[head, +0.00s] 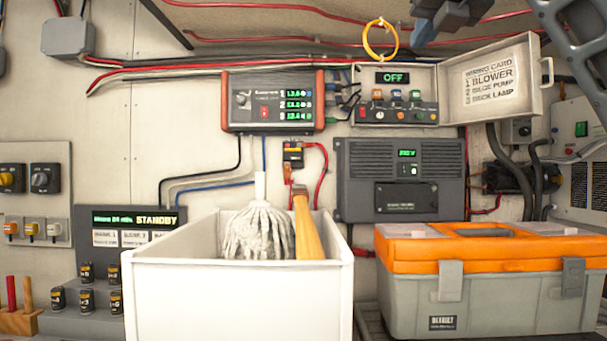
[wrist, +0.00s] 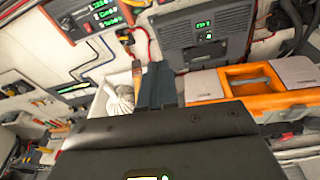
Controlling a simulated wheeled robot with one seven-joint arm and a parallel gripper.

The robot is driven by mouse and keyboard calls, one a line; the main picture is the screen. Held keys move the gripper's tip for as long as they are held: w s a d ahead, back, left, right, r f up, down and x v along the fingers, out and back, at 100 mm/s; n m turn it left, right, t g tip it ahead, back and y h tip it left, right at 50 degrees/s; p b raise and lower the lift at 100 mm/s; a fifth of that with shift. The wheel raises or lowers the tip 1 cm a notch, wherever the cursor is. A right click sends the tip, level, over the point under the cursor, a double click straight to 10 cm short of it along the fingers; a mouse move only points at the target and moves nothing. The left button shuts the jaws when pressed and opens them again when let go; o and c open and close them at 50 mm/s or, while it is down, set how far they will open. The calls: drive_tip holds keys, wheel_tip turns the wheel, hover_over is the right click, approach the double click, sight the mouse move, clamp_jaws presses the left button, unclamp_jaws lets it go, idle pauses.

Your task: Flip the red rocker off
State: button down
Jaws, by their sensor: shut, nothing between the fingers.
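A small red rocker (head: 264,112) sits on the front of the black charger unit (head: 285,84) with red edges, beside a knob and several green readouts. Another small red part (head: 363,114) sits at the left of the open switch box (head: 350,88), under a display reading OFF. I cannot tell the tilt of either. My gripper (head: 447,14) is at the top right, above the switch box and apart from it. In the wrist view my gripper (wrist: 156,80) is shut and empty, its fingers in front of the wall and white bin.
A white bin (head: 238,305) with a mop and wooden handle stands below the charger. An orange and grey toolbox (head: 490,295) is at the right. The box's open lid (head: 490,78) sticks out right. A yellow ring (head: 381,40) and loose cables hang nearby.

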drive_tip(key=w+a+f+m+y, duration=0.1)
drive_tip(key=w+f+m+y, duration=0.2)
drive_tip(key=f, duration=1)
drive_tip(key=w+a+f+m+y, duration=0.15)
drive_tip(key=f+m, duration=0.35)
drive_tip(key=f, duration=0.7)
drive_tip(key=s+f+m+h, duration=0.1)
drive_tip(key=s+f+m, duration=0.25)
drive_tip(key=f, duration=0.55)
drive_tip(key=s+f+m, duration=0.3)
drive_tip(key=f+m, duration=0.1)
drive_tip(key=f, duration=0.4)
drive_tip(key=s+f+m+h, duration=0.1)
drive_tip(key=s+f+m, duration=0.25)
drive_tip(key=f, duration=0.55)
drive_tip(key=s+f+m+h, duration=0.1)
drive_tip(key=s+f+m, duration=0.5)
drive_tip(key=s, duration=0.4)
drive_tip(key=s+f+m+h, duration=0.1)
drive_tip(key=s+f+m, duration=0.3)
drive_tip(key=s+f, duration=0.6)
drive_tip(key=s+d+r+m, duration=0.1)
drive_tip(key=s+d+m, duration=0.1)
drive_tip(key=s, duration=1.1)
drive_tip(key=s+d+r+m+g+h, duration=0.1)
drive_tip(key=s+m, duration=0.3)
drive_tip(key=s, duration=0.9)
drive_tip(key=shift+d+r, duration=0.8)
drive_tip(key=shift+d, duration=0.1)
